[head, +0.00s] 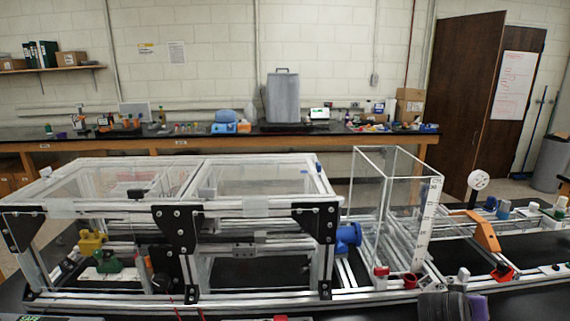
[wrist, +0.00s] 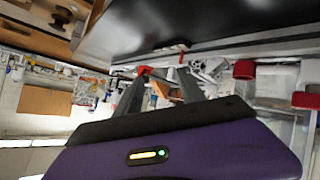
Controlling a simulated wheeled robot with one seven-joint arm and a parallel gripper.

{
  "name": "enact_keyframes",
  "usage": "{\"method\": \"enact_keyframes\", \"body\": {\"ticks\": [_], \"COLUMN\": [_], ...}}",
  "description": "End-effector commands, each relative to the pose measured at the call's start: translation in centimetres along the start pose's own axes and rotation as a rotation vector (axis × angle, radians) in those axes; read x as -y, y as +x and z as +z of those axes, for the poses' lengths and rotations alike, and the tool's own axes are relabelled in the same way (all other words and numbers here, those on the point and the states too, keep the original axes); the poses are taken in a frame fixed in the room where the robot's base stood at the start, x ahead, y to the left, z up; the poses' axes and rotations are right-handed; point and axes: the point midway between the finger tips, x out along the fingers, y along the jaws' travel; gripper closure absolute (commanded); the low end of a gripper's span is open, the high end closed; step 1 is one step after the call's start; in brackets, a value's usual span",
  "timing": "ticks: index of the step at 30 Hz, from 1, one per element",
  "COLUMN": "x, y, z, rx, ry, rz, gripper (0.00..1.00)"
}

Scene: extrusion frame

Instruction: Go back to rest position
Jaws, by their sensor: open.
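My gripper (wrist: 160,78) shows in the wrist view with its two dark fingers apart and nothing between them. Its purple housing (wrist: 190,152) fills the bottom of that view. In the head view, a dark and purple part of my arm (head: 478,306) shows at the bottom edge, right of centre, in front of the frame's rail. The fingertips cannot be made out there. The aluminium extrusion frame (head: 190,210) with clear panels and black corner plates stands at the left and centre.
A tall clear box (head: 395,200) stands right of the frame. A red cup (head: 410,280), a red-and-white part (head: 381,276) and an orange bracket (head: 485,232) are near my arm. A blue part (head: 347,237) sits beside the frame. A bench (head: 90,143) lines the back wall.

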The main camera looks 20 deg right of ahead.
Motion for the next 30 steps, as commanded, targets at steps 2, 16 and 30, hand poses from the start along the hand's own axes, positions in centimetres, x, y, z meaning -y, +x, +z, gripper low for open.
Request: {"method": "enact_keyframes", "body": {"ticks": [2, 16, 30], "x": [0.2, 4.1, 3.9], "y": [-0.1, -7.5, -23.5], "z": [2.0, 13.7, 26.9], "rx": [-0.070, -0.408, -0.542], "ry": [-0.065, -0.335, -0.345], "rz": [-0.021, -0.330, -0.765], "gripper": [0.54, 0.54, 0.54]}}
